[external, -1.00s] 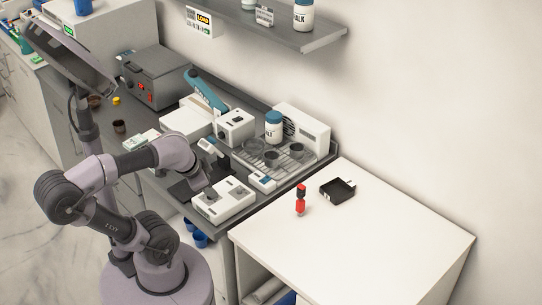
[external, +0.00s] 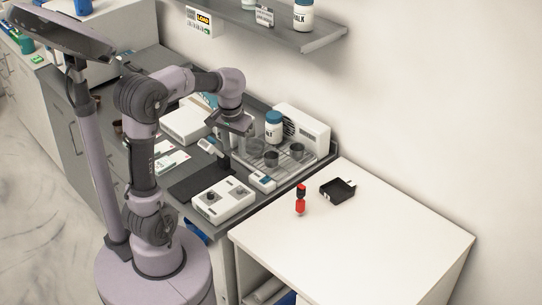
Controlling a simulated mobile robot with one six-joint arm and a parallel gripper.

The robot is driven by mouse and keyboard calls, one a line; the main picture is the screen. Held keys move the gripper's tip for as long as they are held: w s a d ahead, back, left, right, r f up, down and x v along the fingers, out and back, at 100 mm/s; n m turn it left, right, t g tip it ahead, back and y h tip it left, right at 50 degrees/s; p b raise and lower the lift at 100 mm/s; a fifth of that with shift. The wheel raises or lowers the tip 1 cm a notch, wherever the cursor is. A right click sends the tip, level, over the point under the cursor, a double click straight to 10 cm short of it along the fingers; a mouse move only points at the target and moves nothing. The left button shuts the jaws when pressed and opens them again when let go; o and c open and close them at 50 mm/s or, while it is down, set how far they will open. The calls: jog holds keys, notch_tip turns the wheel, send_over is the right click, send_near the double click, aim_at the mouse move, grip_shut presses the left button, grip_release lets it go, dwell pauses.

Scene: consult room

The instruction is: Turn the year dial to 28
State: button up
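A white box with dark round controls (external: 223,199) sits at the front edge of the dark counter. My gripper (external: 226,147) points down over the counter, behind the white box and left of the wire rack. Its fingers are small and partly merged with things behind, so I cannot tell if they are open or hold anything.
A wire rack (external: 296,165) holds dark cups and a white jar with a blue lid (external: 273,127). A small white device (external: 262,181) lies beside the box. The white table (external: 350,235) carries a red-and-black item (external: 300,201) and a black tray (external: 337,189). A shelf (external: 300,38) hangs above.

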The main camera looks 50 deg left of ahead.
aim_at(239, 189)
jog(key=w+a+f+n+g+p, duration=0.1)
jog(key=w+a+f+n+g, duration=0.15)
jog(key=w+a+f, duration=0.2)
jog(key=shift+n+t+h, duration=0.4)
jog(key=shift+n+t, duration=0.05)
jog(key=f+b, duration=0.1)
jog(key=f, duration=0.4)
jog(key=f+b, duration=0.2)
jog(key=f, duration=0.4)
jog(key=f+b, duration=0.2)
jog(key=f, duration=0.3)
jog(key=shift+s+d+f, duration=0.1)
jog(key=shift+d+f, duration=0.1)
jog(key=shift+d, duration=0.15)
grip_shut()
